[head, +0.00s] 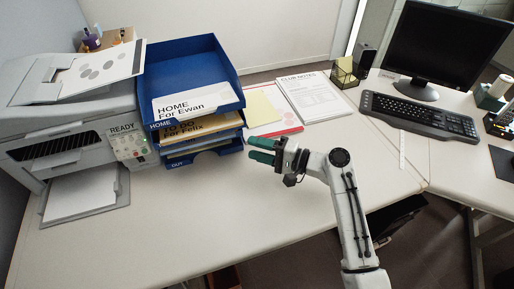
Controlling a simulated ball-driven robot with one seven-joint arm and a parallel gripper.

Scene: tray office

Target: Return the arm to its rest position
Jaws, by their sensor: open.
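My gripper (262,150) has green fingertips and is at the end of my white arm, in the middle of the head view. It points left and is open, with nothing seen between its fingers. It appears just right of the blue letter tray stack (206,62), near the tray's lower tiers. The arm rises from the lower right, bent at the wrist. Whether the gripper touches the trays or the desk cannot be told from this view.
A grey printer (68,113) stands left of the trays. Papers headed "Club Notes" (311,98) lie behind my gripper. A keyboard (419,116) and monitor (444,45) are at the right. The front of the white desk (200,215) is clear.

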